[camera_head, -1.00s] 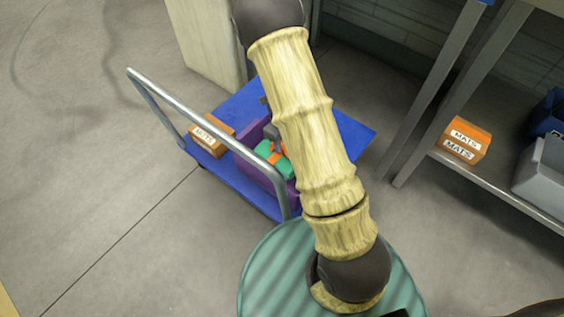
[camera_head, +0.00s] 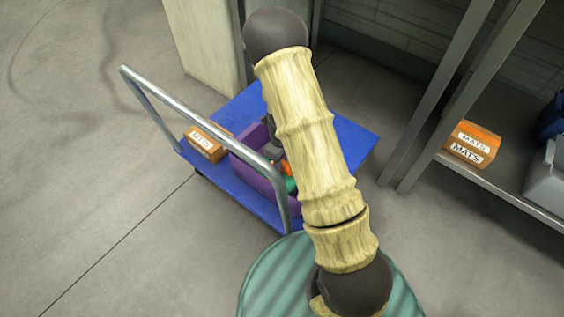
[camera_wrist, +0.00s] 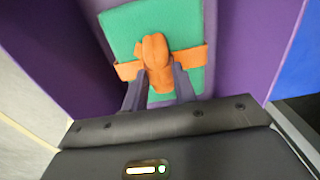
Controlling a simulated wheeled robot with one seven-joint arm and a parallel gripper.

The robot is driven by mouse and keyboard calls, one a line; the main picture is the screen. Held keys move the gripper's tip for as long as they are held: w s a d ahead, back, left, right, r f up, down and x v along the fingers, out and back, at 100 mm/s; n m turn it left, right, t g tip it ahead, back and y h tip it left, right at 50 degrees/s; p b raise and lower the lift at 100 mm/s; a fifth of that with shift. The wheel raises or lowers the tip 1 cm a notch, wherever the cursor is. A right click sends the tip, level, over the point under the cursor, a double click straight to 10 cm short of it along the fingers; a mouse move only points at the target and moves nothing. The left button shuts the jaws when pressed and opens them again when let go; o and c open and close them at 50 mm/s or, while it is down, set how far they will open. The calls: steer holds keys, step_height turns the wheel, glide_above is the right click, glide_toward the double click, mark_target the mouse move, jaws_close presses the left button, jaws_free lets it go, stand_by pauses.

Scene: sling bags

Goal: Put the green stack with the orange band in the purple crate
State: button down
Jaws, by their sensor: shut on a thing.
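The green stack (camera_wrist: 121,33) with its orange band (camera_wrist: 190,58) fills the middle of the wrist view. My gripper (camera_wrist: 161,77) is shut on the orange knot of the band. Purple crate walls (camera_wrist: 244,45) stand on both sides of the stack, so it is down between them. Whether it touches the crate floor cannot be told. In the head view the purple crate (camera_head: 249,168) is on the blue cart, partly behind my arm and the cart handle. Only a small part of the green stack (camera_head: 291,186) shows there.
The blue cart (camera_head: 350,135) has a silver push handle (camera_head: 200,115) in front of the crate. An orange MATS box (camera_head: 206,143) sits left of the crate on the cart. Another orange MATS box (camera_head: 472,144) is on the metal shelf at right. Floor at left is clear.

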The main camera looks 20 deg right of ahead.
stand_by(0.3)
steer(key=c, duration=1.1)
jaws_free()
step_height(320, 180, up, 12)
steer(key=p, duration=0.8)
steer(key=shift+r, duration=0.1)
